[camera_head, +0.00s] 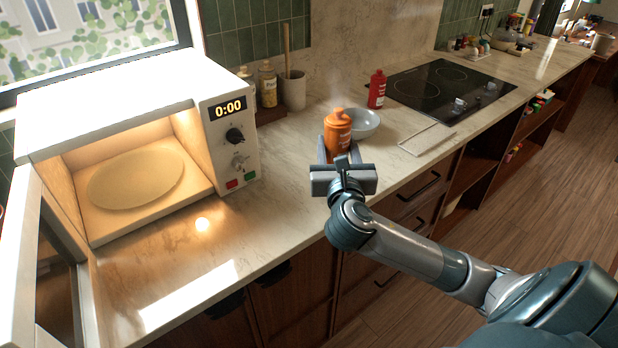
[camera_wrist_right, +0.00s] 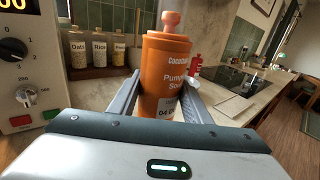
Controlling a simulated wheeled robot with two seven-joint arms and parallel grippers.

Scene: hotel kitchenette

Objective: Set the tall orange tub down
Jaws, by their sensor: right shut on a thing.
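The tall orange tub (camera_head: 337,131) is upright in my right gripper (camera_head: 338,152), over the front part of the counter. In the right wrist view the orange tub (camera_wrist_right: 164,75) stands between the two fingers of my right gripper (camera_wrist_right: 160,95), which is shut on it. Its label reads in part "Pumpkin". The tub's base is hidden by the gripper, so I cannot tell whether it touches the counter. My left gripper is not in view.
A white microwave (camera_head: 215,125) stands open and lit at the left. A pale bowl (camera_head: 363,124) is just behind the tub, with a red bottle (camera_head: 377,89) beyond. A black cooktop (camera_head: 440,88) lies right. The marble counter (camera_head: 265,200) is clear between microwave and tub.

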